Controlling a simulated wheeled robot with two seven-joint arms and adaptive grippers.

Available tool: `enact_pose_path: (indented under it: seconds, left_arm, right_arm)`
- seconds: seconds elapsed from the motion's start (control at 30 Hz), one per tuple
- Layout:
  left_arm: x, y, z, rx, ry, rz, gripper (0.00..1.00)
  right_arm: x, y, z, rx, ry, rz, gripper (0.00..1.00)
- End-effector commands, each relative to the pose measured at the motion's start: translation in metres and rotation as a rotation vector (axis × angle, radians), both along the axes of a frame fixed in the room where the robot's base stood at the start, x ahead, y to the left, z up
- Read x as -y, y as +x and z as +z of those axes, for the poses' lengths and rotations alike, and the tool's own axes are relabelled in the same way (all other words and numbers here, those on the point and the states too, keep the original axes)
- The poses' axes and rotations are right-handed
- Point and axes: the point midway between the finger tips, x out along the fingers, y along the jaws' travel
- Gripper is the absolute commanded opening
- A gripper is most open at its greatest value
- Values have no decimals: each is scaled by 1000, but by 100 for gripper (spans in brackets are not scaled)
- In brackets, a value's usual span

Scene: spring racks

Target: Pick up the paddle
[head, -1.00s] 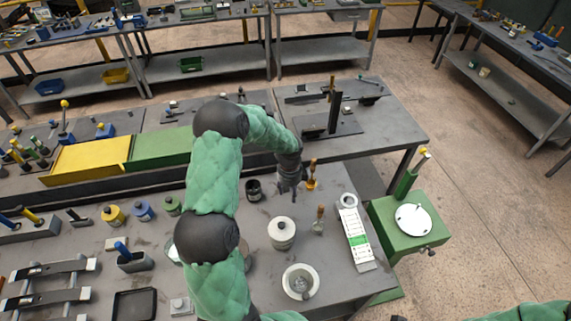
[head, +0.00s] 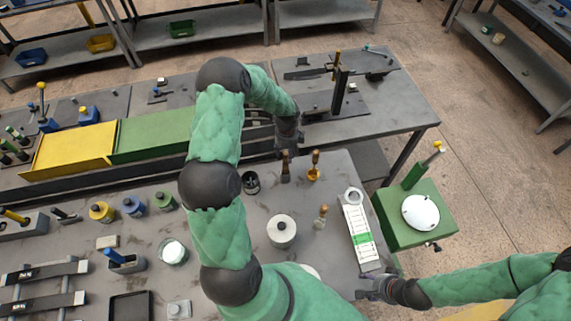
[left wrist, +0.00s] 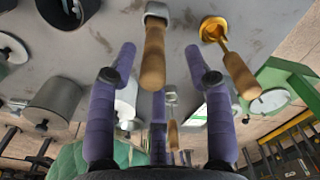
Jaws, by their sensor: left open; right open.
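Two wooden-handled tools stand near my left gripper: one with a brown handle (head: 285,166) and a yellow ladle-like one (head: 314,167). A third, short wooden-handled tool (head: 321,218) stands nearer the front. I cannot tell for certain which is the paddle. My left gripper (head: 287,146) is open, just behind the brown-handled tool. In the left wrist view, that tool's handle (left wrist: 153,58), with a grey head, shows between the open fingers (left wrist: 160,52), with no visible grip; the yellow tool (left wrist: 238,72) is outside, to the right. My right gripper (head: 372,287) is open near the table's front right.
A white lidded pot (head: 281,231), a dark cup (head: 251,183) and a white-green strip tray (head: 360,236) stand on the grey table. A green stand (head: 408,228) with a white disc is at the right. Yellow and green panels (head: 72,146) lie behind at the left.

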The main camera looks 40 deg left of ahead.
Motion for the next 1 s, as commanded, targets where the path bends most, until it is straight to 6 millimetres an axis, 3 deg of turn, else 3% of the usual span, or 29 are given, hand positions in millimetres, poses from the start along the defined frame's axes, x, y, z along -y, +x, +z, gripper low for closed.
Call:
enact_pose_path:
  seconds: [0.27,0.6,0.9,1.0]
  left_arm:
    - [0,-2,-20,-2,-1,0,51]
    - [0,-7,-62,-1,0,0,51]
    - [0,-7,-66,0,0,0,51]
    - [0,-7,-66,0,0,0,26]
  right_arm:
    - [0,0,4,0,0,0,53]
    - [0,0,14,1,0,1,53]
    - [0,0,14,0,0,0,53]
    - [0,0,14,0,0,0,53]
